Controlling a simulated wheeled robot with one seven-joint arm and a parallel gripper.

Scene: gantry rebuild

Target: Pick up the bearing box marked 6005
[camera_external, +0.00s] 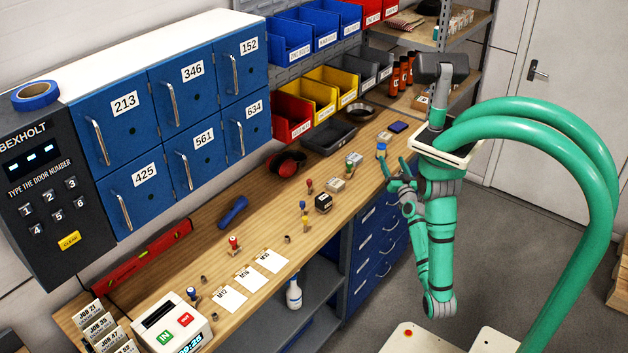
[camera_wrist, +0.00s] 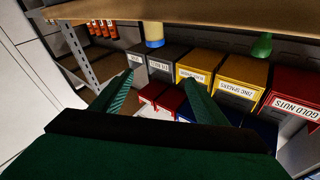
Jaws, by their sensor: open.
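I cannot make out a box marked 6005 in either view. Small boxes sit on the wooden bench: a pale box (camera_external: 335,186), another pale box (camera_external: 355,158) behind it, and a dark box with a light top (camera_external: 323,203). Their marks are too small to read. My gripper (camera_external: 394,167) is open and empty above the bench's right edge, to the right of these boxes. In the wrist view its two fingers (camera_wrist: 158,83) are spread and point toward the wall bins, with nothing between them.
Blue, yellow and red bins (camera_external: 326,93) hang above the bench; a yellow bin (camera_wrist: 240,82) shows in the wrist view. An empty black tray (camera_external: 330,137), a round dish (camera_external: 360,112) and small stamp-like items (camera_external: 304,206) stand on the bench. Numbered blue lockers (camera_external: 185,120) are at left.

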